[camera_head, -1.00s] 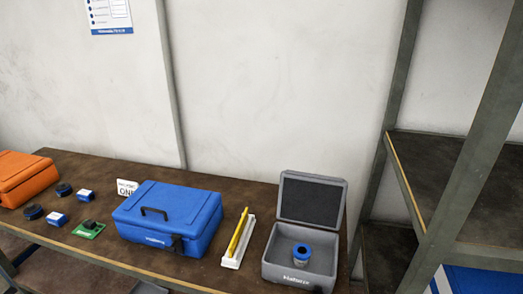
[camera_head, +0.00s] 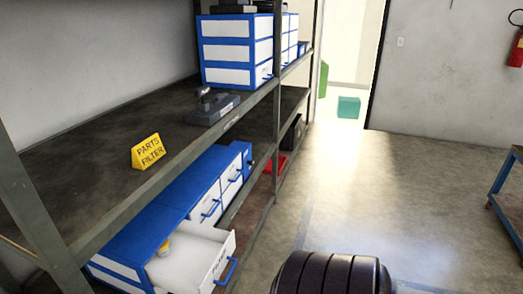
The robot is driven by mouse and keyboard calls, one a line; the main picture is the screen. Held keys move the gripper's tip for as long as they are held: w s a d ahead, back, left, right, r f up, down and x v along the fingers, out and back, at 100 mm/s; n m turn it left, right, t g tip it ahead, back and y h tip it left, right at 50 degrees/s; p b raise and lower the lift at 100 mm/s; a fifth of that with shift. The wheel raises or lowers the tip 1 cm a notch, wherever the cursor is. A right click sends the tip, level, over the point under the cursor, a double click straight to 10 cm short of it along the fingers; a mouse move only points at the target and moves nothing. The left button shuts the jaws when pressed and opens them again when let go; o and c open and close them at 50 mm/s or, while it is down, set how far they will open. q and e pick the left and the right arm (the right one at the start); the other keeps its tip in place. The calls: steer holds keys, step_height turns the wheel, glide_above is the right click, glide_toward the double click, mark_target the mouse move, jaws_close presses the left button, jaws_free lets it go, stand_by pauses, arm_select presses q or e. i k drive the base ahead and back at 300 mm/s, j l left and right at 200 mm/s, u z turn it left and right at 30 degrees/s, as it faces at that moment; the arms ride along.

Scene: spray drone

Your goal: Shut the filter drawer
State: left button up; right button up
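A white drawer (camera_head: 192,262) with a blue handle (camera_head: 230,271) stands pulled out of a blue cabinet (camera_head: 150,220) on the lower shelf at the left. A small yellow-topped item (camera_head: 163,248) sits inside it, near the back. A yellow sign (camera_head: 148,151) reading "PARTS FILTER" stands on the shelf board above. Neither of my grippers shows in the head view. A dark ribbed part, probably mine, shows at the bottom centre.
Beyond the open drawer, more drawers with blue handles (camera_head: 210,208) are shut. A grey device (camera_head: 212,106) and blue-white drawer units (camera_head: 238,50) stand on the upper shelf. The floor (camera_head: 340,190) right of the shelving is clear. A blue-framed cart (camera_head: 507,195) stands at the right edge.

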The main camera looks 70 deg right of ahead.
mark_target(199, 254)
steer(key=z, duration=1.75)
